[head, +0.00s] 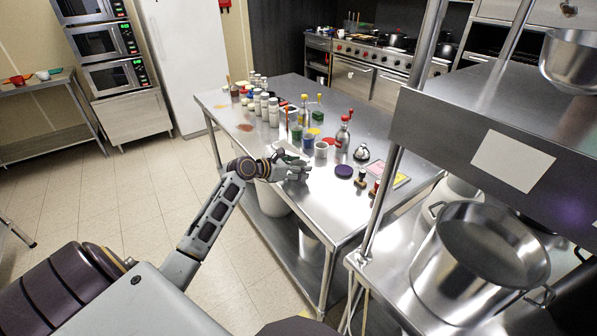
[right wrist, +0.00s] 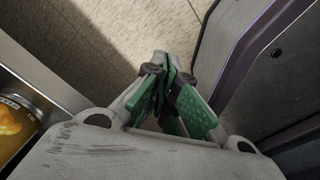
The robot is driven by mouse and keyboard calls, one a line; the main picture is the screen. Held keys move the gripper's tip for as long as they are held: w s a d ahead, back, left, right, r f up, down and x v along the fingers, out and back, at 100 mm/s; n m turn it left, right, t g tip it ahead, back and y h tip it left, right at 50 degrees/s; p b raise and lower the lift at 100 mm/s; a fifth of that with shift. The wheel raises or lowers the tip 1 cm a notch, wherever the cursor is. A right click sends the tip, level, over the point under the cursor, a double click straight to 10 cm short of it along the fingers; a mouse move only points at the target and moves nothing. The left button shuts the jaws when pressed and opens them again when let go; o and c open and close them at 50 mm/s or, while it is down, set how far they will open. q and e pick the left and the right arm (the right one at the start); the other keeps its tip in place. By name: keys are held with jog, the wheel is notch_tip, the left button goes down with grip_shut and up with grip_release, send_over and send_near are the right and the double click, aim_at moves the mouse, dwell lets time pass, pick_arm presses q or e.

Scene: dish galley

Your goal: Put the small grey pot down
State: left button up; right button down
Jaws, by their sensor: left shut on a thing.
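My left gripper (head: 294,170) is at the near left edge of the steel table (head: 330,215) in the head view. It is shut on the small grey pot, which I can hardly tell apart from the grey fingers. Whether the pot touches the tabletop is unclear. A small pale cup (head: 321,150) stands just right of the gripper, and a blue one (head: 308,143) stands behind it. My right gripper (right wrist: 166,95) shows in the right wrist view with its green-padded fingers together and nothing visible between them. The floor is beyond it.
White bottles (head: 265,105) crowd the table's far left part. A red-topped bottle (head: 342,137), a bell (head: 361,152) and a dark purple disc (head: 344,171) stand right of the gripper. The table's near corner is bare. A shelf rack with a large pot (head: 478,255) stands at right.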

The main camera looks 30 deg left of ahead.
pick_arm(q)
jog(key=shift+f, duration=0.55)
jog(key=o, duration=0.8)
jog(key=shift+o, duration=1.8)
jog(key=shift+s+a, duration=0.1)
jog(key=shift+s, duration=0.15)
jog(key=shift+s+a+r, duration=0.1)
jog(key=shift+s+r, duration=0.15)
jog(key=shift+r, duration=0.05)
jog(key=v, duration=0.4)
jog(key=shift+s+a+r, duration=0.1)
jog(key=shift+s+r, duration=0.05)
jog(key=shift+s, duration=0.15)
jog(key=p+v, duration=0.1)
jog(key=v, duration=0.5)
pick_arm(e)
jog(key=shift+s+a, duration=0.25)
jog(key=shift+s, duration=0.25)
jog(key=shift+s+a, duration=0.25)
jog(key=shift+s, duration=0.25)
